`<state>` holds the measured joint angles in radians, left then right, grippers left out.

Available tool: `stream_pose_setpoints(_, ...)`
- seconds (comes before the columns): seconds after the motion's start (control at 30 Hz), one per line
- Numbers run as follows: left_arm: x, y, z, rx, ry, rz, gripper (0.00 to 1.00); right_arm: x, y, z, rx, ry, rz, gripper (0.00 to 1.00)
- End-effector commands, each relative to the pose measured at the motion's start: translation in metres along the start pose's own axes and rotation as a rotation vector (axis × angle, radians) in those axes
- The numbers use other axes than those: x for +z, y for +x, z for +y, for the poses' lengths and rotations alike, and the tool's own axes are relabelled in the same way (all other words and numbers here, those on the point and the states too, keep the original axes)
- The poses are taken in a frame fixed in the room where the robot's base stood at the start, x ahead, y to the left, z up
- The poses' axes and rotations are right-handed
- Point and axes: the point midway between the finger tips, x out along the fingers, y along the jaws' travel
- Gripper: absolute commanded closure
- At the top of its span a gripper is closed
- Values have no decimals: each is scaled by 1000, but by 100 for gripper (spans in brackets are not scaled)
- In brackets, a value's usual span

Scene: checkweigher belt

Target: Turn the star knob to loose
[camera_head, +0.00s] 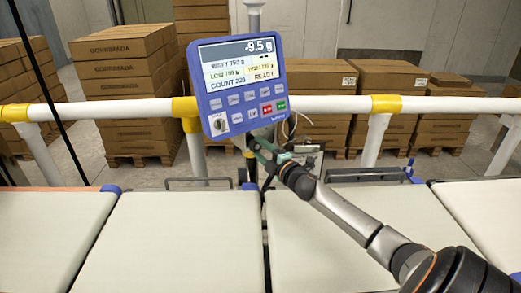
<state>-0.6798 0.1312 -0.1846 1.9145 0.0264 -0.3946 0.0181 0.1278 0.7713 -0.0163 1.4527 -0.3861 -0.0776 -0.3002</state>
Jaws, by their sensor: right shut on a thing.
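The blue weighing display (241,82) stands on a post behind the belts and reads -9.5 g. My left gripper is not in view.
Pale belts (175,240) fill the foreground and are empty. A white rail (330,104) with yellow joints runs behind them, close to the gripper. Low dark guide bars (365,171) edge the belts. Stacked cartons (125,60) stand beyond the rail.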

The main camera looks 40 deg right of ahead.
Motion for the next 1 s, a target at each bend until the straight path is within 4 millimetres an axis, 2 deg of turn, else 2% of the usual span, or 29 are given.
stream_pose_setpoints(0.3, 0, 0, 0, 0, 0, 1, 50, -1, 0, 0, 1, -89, 2, 100)
stream_pose_setpoints(0.77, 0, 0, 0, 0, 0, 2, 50, -1, 0, 0, 1, -98, 1, 100)
stream_pose_setpoints(0.8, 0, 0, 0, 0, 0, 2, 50, -1, 0, 0, 1, -98, 1, 43)
stream_pose_setpoints(1.0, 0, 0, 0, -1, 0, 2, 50, 0, 0, 0, 1, -97, 1, 21)
